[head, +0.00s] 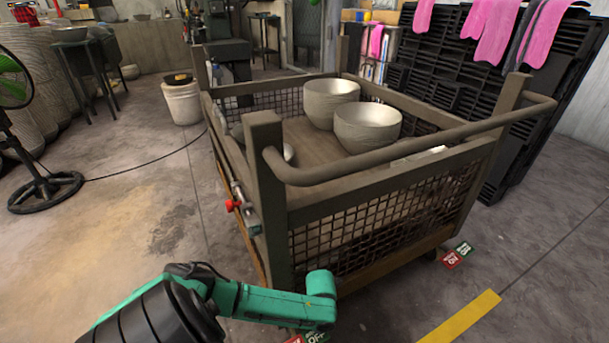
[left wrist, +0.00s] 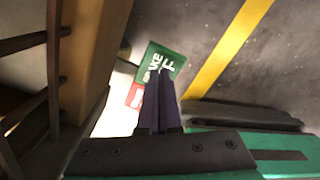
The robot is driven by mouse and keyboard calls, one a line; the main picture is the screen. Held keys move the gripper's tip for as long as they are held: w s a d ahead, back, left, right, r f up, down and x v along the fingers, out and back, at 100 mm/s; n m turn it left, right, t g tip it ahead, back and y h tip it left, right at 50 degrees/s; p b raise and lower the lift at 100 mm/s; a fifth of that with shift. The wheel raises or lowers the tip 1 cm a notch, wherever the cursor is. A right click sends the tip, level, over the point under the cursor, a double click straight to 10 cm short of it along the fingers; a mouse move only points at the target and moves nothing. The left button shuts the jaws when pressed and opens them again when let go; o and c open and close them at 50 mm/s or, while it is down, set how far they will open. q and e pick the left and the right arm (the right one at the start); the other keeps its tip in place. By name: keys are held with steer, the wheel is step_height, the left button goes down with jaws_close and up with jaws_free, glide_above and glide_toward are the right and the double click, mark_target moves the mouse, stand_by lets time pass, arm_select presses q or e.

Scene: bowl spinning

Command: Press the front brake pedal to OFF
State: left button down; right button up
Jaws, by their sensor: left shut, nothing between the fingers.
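A brake pedal with a green plate marked OFF (head: 318,338) and a red plate (head: 294,340) beside it shows at the bottom edge of the head view, below the cart's near corner. In the left wrist view the green plate (left wrist: 164,61) and the red plate (left wrist: 134,97) lie just past my fingertips. My left gripper (left wrist: 159,74) is shut and empty, its dark fingers overlapping the plates' near edge in that view. I cannot tell whether they touch. In the head view my green left arm hides the fingers. My right gripper is out of view.
The mesh-sided cart (head: 390,222) holds a bowl (head: 367,127) and others. A second green and red pedal (head: 457,255) is at its right corner. A yellow floor stripe (head: 460,317) lies right. A fan (head: 40,190) stands left.

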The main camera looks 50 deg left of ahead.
arm_select(q)
steer(key=shift+f+b, duration=1)
steer(key=shift+f, duration=0.35)
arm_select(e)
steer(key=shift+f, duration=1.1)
arm_select(q)
steer(key=shift+r+p, duration=0.3)
steer(key=shift+p, duration=0.05)
step_height(320, 180, up, 5)
steer(key=p, duration=0.5)
steer(key=shift+f, duration=0.1)
steer(key=shift+r+p, duration=0.55)
steer(key=shift+p, duration=0.1)
steer(key=shift+r+p, duration=0.3)
steer(key=shift+p, duration=0.1)
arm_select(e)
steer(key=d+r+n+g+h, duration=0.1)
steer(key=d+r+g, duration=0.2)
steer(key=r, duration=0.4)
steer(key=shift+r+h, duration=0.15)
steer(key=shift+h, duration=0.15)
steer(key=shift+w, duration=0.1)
